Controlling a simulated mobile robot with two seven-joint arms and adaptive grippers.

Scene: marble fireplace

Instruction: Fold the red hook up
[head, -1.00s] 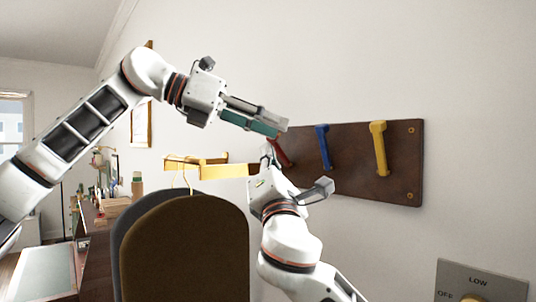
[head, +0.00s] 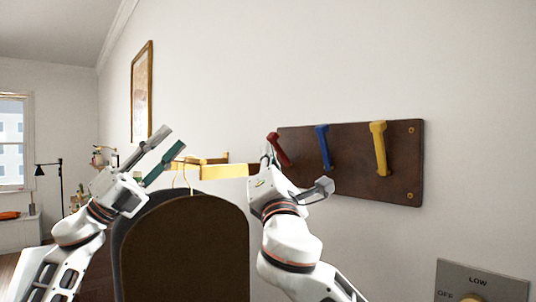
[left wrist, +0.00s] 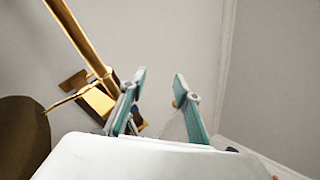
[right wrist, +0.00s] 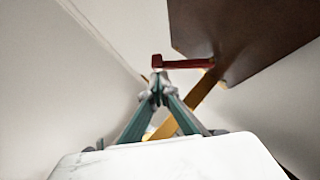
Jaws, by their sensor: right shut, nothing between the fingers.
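The red hook (head: 280,150) is on the left end of a dark wooden board (head: 350,185). Its knobbed end points up and left in the head view. In the right wrist view the red hook (right wrist: 185,63) juts out sideways from the board. My right gripper (head: 267,156) is shut and empty close to the red hook. Its tips (right wrist: 160,88) lie just below the hook's free end in the right wrist view; I cannot tell if they touch it. My left gripper (head: 174,138) is open and empty, well left of the board; its fingers (left wrist: 160,88) are apart in the left wrist view.
A blue hook (head: 324,147) and a yellow hook (head: 379,148) are on the same board. A yellow rack (head: 222,172) with a hanger and dark rounded panels (head: 190,245) stands between my arms. A switch plate (head: 485,280) is at lower right.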

